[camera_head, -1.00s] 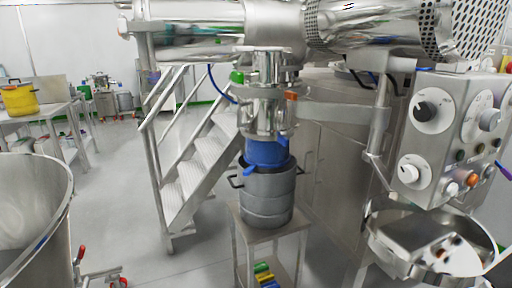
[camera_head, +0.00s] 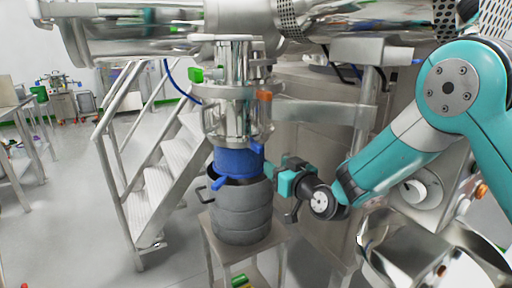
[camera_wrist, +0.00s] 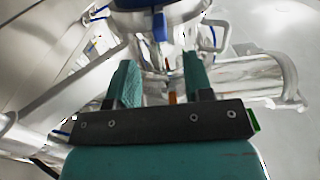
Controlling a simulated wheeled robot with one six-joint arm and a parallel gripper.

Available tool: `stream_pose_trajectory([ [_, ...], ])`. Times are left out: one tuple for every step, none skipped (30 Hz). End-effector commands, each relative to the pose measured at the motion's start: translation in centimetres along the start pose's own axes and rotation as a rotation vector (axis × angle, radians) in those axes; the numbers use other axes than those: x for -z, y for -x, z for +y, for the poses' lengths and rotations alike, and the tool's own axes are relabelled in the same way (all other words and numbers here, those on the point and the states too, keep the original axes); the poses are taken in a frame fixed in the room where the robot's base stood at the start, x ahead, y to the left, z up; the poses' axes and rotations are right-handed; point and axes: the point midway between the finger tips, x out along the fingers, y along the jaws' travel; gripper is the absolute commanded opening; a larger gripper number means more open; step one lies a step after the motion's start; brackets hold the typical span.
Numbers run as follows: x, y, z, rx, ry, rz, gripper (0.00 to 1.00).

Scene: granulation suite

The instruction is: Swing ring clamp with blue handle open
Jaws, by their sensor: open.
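A blue sleeve (camera_head: 238,162) joins the shiny steel vessel (camera_head: 236,118) to a grey pot (camera_head: 243,212) below. A short blue handle (camera_head: 257,148) sticks out at the sleeve's upper right, and another blue handle (camera_head: 221,182) at its lower left. I cannot tell which belongs to the ring clamp, nor see its ring clearly. My gripper (camera_head: 280,167) is open and empty, just right of the sleeve. In the wrist view, my gripper's two teal fingers (camera_wrist: 159,65) stand apart, with a blue handle (camera_wrist: 160,27) beyond them, not between them.
The pot stands on a small metal stand (camera_head: 272,244). Metal stairs (camera_head: 160,175) are at left. A control panel (camera_head: 470,190) lies behind my arm at right.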

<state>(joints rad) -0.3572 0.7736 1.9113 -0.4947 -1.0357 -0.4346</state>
Motion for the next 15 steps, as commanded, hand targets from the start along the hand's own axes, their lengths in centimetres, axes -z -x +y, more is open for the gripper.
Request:
stream_pose_trajectory([
  [-0.2,-0.3,0.0,-0.005,0.003,0.012,0.47],
  [-0.2,-0.5,0.0,-0.008,0.005,0.018,0.47],
  [-0.2,-0.8,0.0,-0.009,0.007,0.024,0.47],
  [-0.1,-1.0,-0.1,-0.008,0.008,0.026,0.47],
  [-0.1,-1.4,-0.2,-0.007,0.009,0.027,0.47],
  [0.0,-1.9,-0.3,-0.005,0.008,0.026,0.47],
  [0.1,-2.4,-0.4,-0.004,0.009,0.027,0.47],
  [0.1,-2.9,-0.5,-0.003,0.008,0.027,0.47],
  [0.2,-3.7,-0.5,-0.003,0.008,0.026,0.47],
  [0.1,-4.3,-0.5,-0.002,0.008,0.026,0.47],
  [0.1,-4.9,-0.6,-0.002,0.008,0.027,0.47],
  [0.1,-5.8,-0.6,-0.001,0.008,0.026,0.47],
  [0.2,-6.4,-0.6,-0.002,0.007,0.026,0.47],
  [0.2,-7.0,-0.6,-0.002,0.007,0.027,0.47],
  [0.1,-7.7,-0.5,-0.003,0.007,0.025,0.47],
])
